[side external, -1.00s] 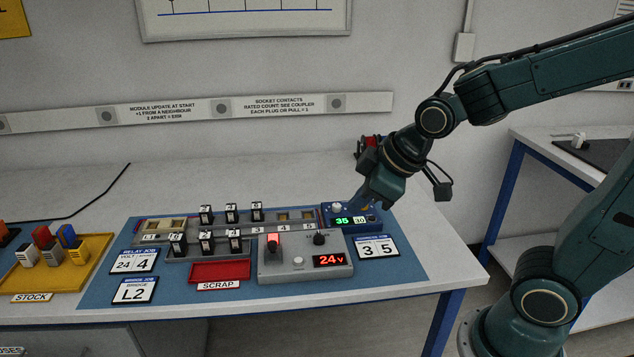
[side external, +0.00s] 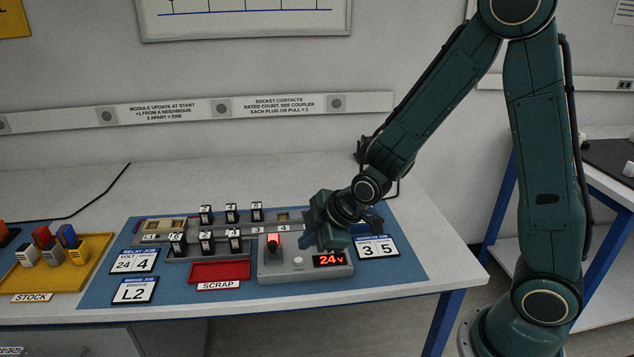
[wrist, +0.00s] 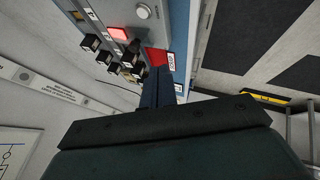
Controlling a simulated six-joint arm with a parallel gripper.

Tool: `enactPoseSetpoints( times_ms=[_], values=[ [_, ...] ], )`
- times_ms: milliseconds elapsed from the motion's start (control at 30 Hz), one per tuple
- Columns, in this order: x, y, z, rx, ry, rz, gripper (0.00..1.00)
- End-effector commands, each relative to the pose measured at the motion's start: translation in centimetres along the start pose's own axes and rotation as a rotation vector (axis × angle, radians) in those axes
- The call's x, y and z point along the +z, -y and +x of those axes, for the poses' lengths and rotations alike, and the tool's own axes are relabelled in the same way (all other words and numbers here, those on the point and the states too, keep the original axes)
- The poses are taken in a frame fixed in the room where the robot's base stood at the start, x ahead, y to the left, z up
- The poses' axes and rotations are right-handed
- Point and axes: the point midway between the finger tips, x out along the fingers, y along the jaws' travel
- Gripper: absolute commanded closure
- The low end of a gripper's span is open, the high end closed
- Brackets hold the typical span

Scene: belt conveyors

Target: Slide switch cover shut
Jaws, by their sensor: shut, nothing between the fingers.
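The grey supply box (side external: 300,268) stands at the front of the blue mat, its display reading 24V. A lit red switch part (side external: 274,242) sits at its back left with a black piece at it; I cannot tell how far the cover is slid. The red part also shows at the top of the wrist view (wrist: 118,34). My gripper (side external: 314,238) is shut and empty, low over the back right of the box, right of the red part. It hides the black knob and most of the blue unit behind. Contact cannot be judged.
A rail with several black relay modules (side external: 206,243) lies left of the box. A red scrap tray (side external: 220,271) lies in front of the rail. A yellow stock tray (side external: 85,275) stands far left.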

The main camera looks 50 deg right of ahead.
Motion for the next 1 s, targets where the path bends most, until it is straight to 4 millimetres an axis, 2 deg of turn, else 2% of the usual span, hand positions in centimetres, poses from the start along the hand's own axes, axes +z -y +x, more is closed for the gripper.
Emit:
enactPoseSetpoints(
  times_ms=[267, 467, 1000],
  values=[
    [0.0, 0.0, 0.2, -0.001, 0.0, 0.001, 1.0],
    [0.0, 0.0, 1.2, -0.001, 0.001, 0.002, 1.0],
    [0.0, 0.0, 6.2, -0.002, 0.002, 0.002, 1.0]
  ],
)
